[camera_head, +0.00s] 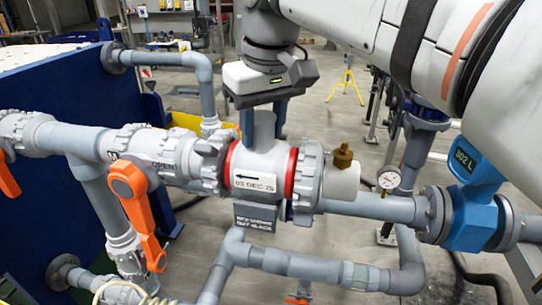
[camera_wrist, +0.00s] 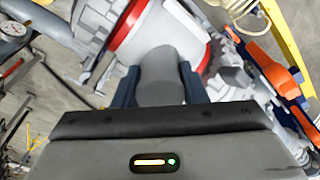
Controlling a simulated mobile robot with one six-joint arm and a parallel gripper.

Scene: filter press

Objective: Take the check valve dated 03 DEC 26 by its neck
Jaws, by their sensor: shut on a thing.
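The check valve (camera_head: 258,168) is a grey body with a red ring at each end and an upright neck. Its label shows a left-pointing arrow and a date that reads 03 DEC 26. It sits in the pipe line between two grey ribbed nuts (camera_head: 213,160) and (camera_head: 309,172). My gripper (camera_head: 263,122) comes down from above and is shut on the neck. In the wrist view, the dark fingers of my gripper (camera_wrist: 161,90) stand on both sides of the grey neck (camera_wrist: 160,68).
An orange-handled valve marked OPEN (camera_head: 130,183) stands to the left. A brass fitting (camera_head: 343,156), a pressure gauge (camera_head: 388,180) and a blue meter reading 302 L (camera_head: 474,200) are to the right. A dark plate (camera_head: 255,216) hangs below the valve, above a lower pipe (camera_head: 320,268).

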